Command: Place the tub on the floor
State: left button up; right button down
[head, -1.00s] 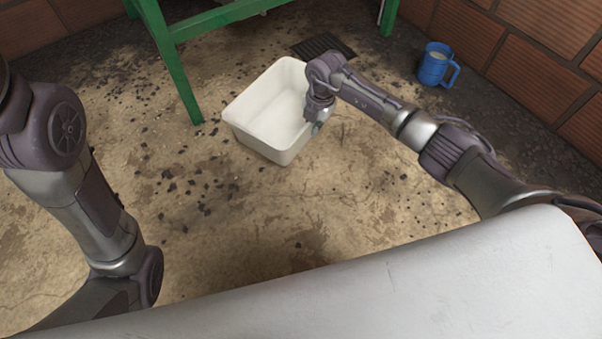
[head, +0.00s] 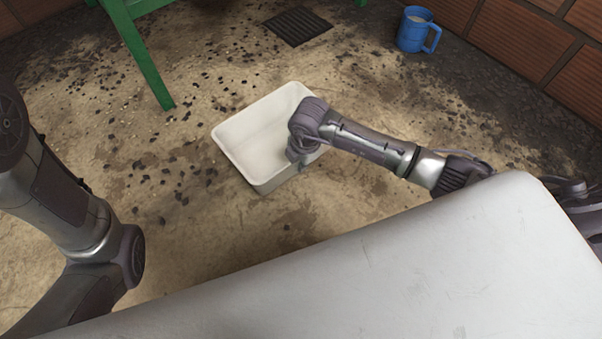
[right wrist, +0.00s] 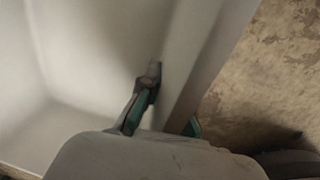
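The white rectangular tub (head: 238,152) is upright, open and looks empty in the middle of the head view. It is low over the floor (head: 200,250); I cannot tell if its base touches. My right gripper (head: 300,162) is at the tub's right rim, mostly hidden by its own wrist. In the right wrist view, its fingers (right wrist: 166,116) straddle the tub wall (right wrist: 190,70), one inside and one outside, closed on it. My left arm shows at the left, but its gripper is out of view.
A blue mug (head: 411,36) stands by the brick wall (head: 515,45) at the upper right. A floor drain (head: 297,26) lies behind the tub. A green-legged stand (head: 145,55) is at the upper left. Dark debris litters the floor left of the tub.

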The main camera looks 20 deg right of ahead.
notch_tip(320, 180, down, 4)
jog(key=b, duration=0.4)
jog(key=shift+f, duration=0.1)
jog(key=shift+r, duration=0.2)
jog(key=shift+f, duration=0.1)
jog(key=c, duration=1.8)
grip_release()
jog(key=shift+f, duration=0.1)
jog(key=o, duration=0.5)
